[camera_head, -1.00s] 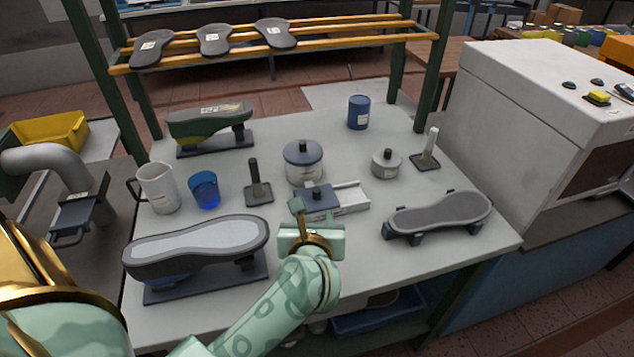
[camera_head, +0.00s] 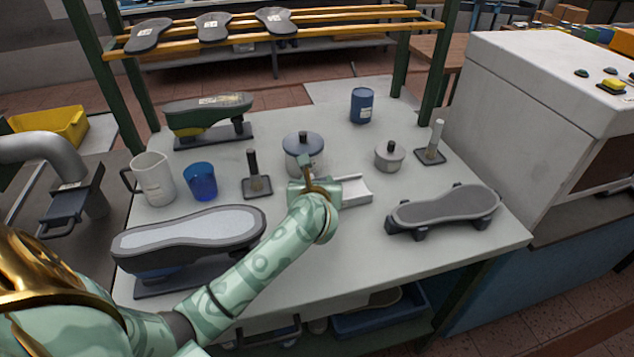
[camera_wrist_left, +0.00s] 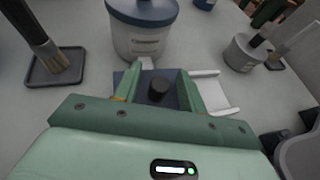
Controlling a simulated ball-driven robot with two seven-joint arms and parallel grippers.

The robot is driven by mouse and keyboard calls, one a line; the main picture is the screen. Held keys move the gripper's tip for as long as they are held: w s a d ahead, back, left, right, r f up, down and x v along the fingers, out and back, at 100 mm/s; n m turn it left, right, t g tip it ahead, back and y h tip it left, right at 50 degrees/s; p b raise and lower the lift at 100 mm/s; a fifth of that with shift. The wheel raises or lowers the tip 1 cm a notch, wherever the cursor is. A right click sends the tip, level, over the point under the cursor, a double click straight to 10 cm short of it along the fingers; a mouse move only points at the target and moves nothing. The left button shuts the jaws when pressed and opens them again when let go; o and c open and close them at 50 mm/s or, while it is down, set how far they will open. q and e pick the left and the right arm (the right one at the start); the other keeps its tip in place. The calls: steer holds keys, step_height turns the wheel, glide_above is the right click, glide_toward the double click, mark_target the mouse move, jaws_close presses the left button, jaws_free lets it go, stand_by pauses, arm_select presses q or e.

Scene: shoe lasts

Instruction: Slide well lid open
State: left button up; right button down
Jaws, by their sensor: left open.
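The well is a low white tray (camera_head: 354,190) on the table, right of my left gripper in the head view. Its white rails (camera_wrist_left: 216,92) also show in the left wrist view. The blue-grey sliding lid with a round black knob (camera_wrist_left: 158,90) lies over its left part. My left gripper (camera_wrist_left: 160,86) is open, with its two fingers on either side of the knob and a gap to it. In the head view my left gripper (camera_head: 312,180) hides most of the lid. My right gripper is not in view.
A lidded grey pot (camera_head: 303,155) stands just behind the well. A brush on a stand (camera_head: 256,178) is to the left. A small lidded pot (camera_head: 390,156) and a shoe last (camera_head: 445,210) are to the right. Another last (camera_head: 190,235) lies front left.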

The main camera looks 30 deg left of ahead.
arm_select(q)
jaws_close()
steer(key=w+d+b, duration=0.1)
steer(key=w+d, duration=0.1)
steer(key=w, duration=0.1)
steer(key=w+d+b, duration=0.1)
steer(key=w+d, duration=0.2)
steer(key=shift+w+d+f, duration=0.15)
steer(key=shift+d, duration=0.1)
steer(key=shift+w+d+b, duration=0.15)
steer(key=shift+b, duration=0.15)
steer(key=shift+r, duration=0.2)
steer(key=shift+c, duration=1.2)
jaws_free()
steer(key=shift+o, duration=1.2)
steer(key=shift+w+d, duration=0.15)
